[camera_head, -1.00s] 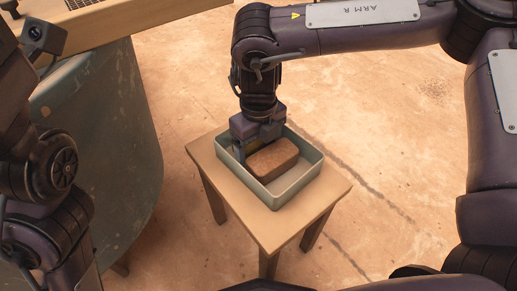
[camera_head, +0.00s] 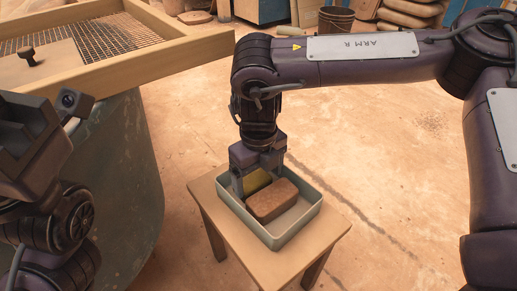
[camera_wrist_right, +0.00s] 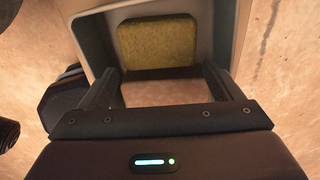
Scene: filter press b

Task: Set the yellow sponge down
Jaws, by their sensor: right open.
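The yellow sponge (camera_head: 257,181) lies in the pale grey-green tray (camera_head: 284,237), against its back-left side, beside the brown block. In the right wrist view the yellow sponge (camera_wrist_right: 158,42) rests near one wall of the tray (camera_wrist_right: 231,30), ahead of the fingers. My right gripper (camera_head: 258,178) is open above it, one finger on each side as seen from the head. The right wrist view shows the two spread fingers (camera_wrist_right: 158,88) with nothing clasped between them. My left arm shows at the left edge; whether its gripper is open cannot be made out.
The brown block (camera_head: 272,200) lies in the tray right next to the sponge. The tray stands on a small wooden table (camera_head: 300,252). A large drum (camera_head: 115,180) with a wooden-framed mesh (camera_head: 190,48) stands to the left. The floor right of the table is clear.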

